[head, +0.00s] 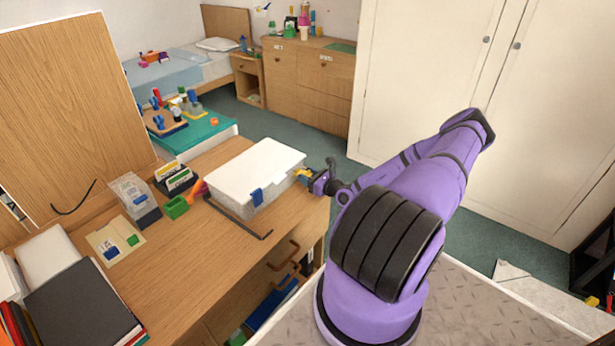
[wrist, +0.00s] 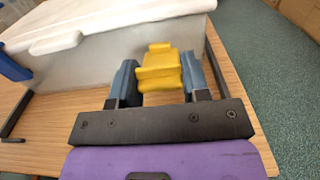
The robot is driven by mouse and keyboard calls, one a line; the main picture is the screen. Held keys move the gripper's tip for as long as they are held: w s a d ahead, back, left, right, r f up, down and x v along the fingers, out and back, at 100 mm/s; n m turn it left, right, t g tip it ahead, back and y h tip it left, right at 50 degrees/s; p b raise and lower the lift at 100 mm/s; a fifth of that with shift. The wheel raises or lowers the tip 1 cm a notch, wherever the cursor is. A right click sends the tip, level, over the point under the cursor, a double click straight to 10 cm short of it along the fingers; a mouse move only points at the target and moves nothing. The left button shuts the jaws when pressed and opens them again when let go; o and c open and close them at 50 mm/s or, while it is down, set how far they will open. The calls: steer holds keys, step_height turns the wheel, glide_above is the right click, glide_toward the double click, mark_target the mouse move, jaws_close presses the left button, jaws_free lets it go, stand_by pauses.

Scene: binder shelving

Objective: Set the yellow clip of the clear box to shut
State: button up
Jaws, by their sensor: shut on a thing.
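The clear box (head: 268,206) with a white lid (head: 255,168) stands on the wooden desk near its right edge. Its yellow clip (wrist: 158,68) is on the side facing my gripper, and a bit of it shows in the head view (head: 302,173). My gripper (wrist: 158,82) is shut on the yellow clip, with one blue-grey finger on each side. A blue clip (head: 257,196) is on the box's front side; its edge shows at the left in the wrist view. The fingers hide the clip's sides, and I cannot tell whether it is latched.
A green block (head: 176,207), an orange item (head: 197,188) and a card holder (head: 176,177) stand left of the box. The desk front is mostly clear.

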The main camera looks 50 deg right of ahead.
mark_target(296, 171)
steer(key=shift+r+g, duration=0.15)
steer(key=shift+g, duration=0.15)
steer(key=g, duration=0.1)
steer(key=r+g, duration=0.1)
steer(key=g, duration=0.1)
steer(key=shift+w+r, duration=0.25)
steer(key=shift+w+r+g+h, duration=0.1)
steer(key=shift+w+r+g, duration=0.15)
steer(key=shift+g, duration=0.6)
steer(key=shift+w+r+g+h, duration=0.1)
steer(key=shift+r+g, duration=0.2)
steer(key=shift+g, duration=0.5)
steer(key=shift+w+r+g+h, duration=0.1)
steer(key=shift+w+r+g, duration=0.15)
steer(key=shift+g, duration=0.6)
steer(key=o, duration=0.9)
steer(key=shift+s, duration=0.1)
steer(key=v, duration=1)
steer(key=shift+s+r, duration=0.2)
steer(key=shift+r, duration=0.15)
